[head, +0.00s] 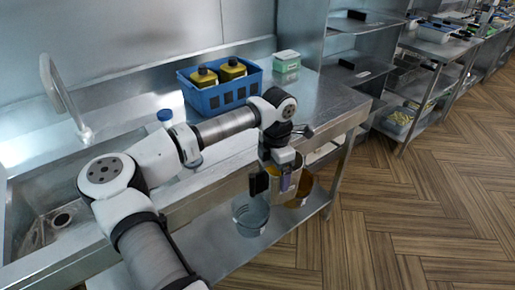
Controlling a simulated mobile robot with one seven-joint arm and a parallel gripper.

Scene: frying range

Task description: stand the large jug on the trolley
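My gripper (272,183) points down in front of the steel bench's front edge, above its lower shelf. A pale jug-like vessel (294,183) shows right behind and beside the fingers. It may be the large jug, but I cannot tell whether the fingers grip it or only overlap it. The fingers look apart, and what lies between them is unclear. A grey bucket-like vessel (250,215) and an amber vessel (303,192) are on the lower shelf. I cannot make out a trolley for certain.
The bench carries a sink (62,218) with a tap, a blue crate (222,92) of yellow bottles, a blue-capped bottle (165,117) and a green-white box (286,61). Steel shelving (362,75) stands right of it. The wooden floor (420,215) at right is clear.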

